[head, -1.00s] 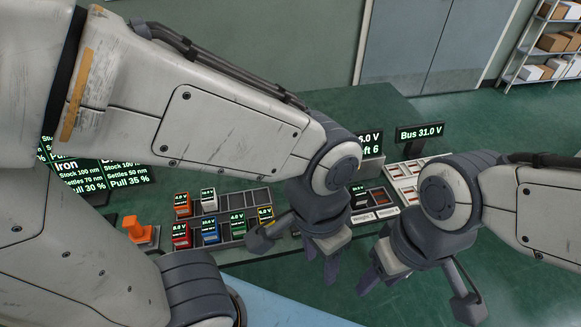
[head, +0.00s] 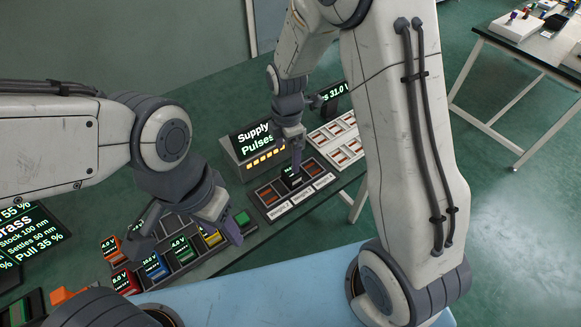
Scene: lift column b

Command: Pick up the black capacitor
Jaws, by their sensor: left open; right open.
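The black capacitor (head: 289,180) is a small black block with a lit face. It sits in a middle slot of the dark tray (head: 258,186) in front of the supply box. My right gripper (head: 297,168) points down at it, its fingertips at or just above its top. The fingers overlap in this view, and I cannot tell if they touch the block. My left gripper (head: 226,226) is open and empty over the right end of the coloured block rack, beside a yellow block (head: 211,237) and a green block (head: 243,219).
The supply box (head: 256,152) with a lit sign stands behind the tray. A white slotted panel (head: 335,134) is to its right. The rack holds orange, red, blue (head: 154,267) and green blocks. A white table (head: 530,55) stands apart at the upper right.

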